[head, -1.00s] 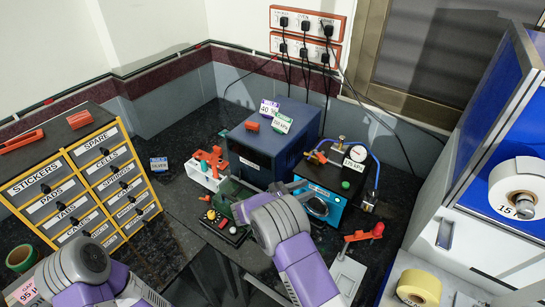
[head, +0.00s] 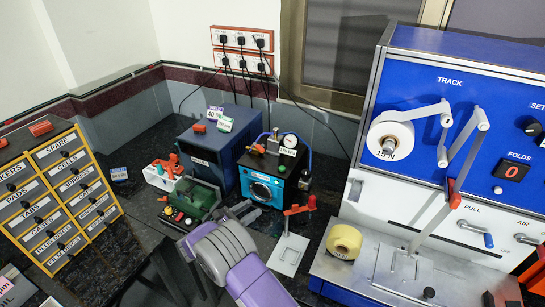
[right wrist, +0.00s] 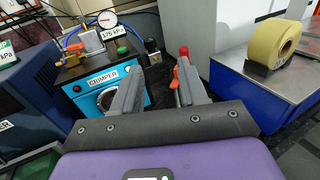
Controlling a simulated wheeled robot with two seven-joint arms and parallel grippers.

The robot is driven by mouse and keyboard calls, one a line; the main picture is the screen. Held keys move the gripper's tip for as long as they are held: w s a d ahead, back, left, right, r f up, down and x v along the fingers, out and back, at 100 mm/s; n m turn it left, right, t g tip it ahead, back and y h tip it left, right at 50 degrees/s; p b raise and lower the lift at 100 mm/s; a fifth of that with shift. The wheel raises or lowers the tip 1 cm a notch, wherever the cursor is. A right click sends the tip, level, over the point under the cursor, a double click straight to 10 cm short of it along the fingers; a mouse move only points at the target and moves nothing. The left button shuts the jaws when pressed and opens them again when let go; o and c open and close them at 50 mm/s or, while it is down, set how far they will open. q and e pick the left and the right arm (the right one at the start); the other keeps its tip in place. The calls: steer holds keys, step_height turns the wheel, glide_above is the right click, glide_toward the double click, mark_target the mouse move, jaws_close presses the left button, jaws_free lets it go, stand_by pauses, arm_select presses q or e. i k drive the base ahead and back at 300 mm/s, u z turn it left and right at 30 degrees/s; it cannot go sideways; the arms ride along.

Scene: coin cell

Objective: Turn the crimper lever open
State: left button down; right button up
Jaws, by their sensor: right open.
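The crimper (head: 262,188) is a teal and black box with a round front window, left of centre in the head view. The right wrist view shows its CRIMPER label and teal front (right wrist: 100,83). A red lever with a rounded knob (head: 311,202) stands to its right; in the right wrist view the red knob (right wrist: 184,51) shows just beyond the right-hand finger. My right gripper (head: 243,212) is open, in front of the crimper and left of the lever. Its fingers (right wrist: 155,88) hold nothing visible, and the right-hand one partly hides the lever. My left gripper is out of view.
A blue box (head: 215,150) stands left of the crimper, and a green device (head: 195,197) before it. A yellow roll (head: 344,241) and a large blue-and-white machine (head: 400,195) bound the right side. A yellow drawer cabinet (head: 60,190) is at left.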

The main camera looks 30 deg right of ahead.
mark_target(259, 148)
steer(key=z, duration=0.2)
steer(key=i, duration=1)
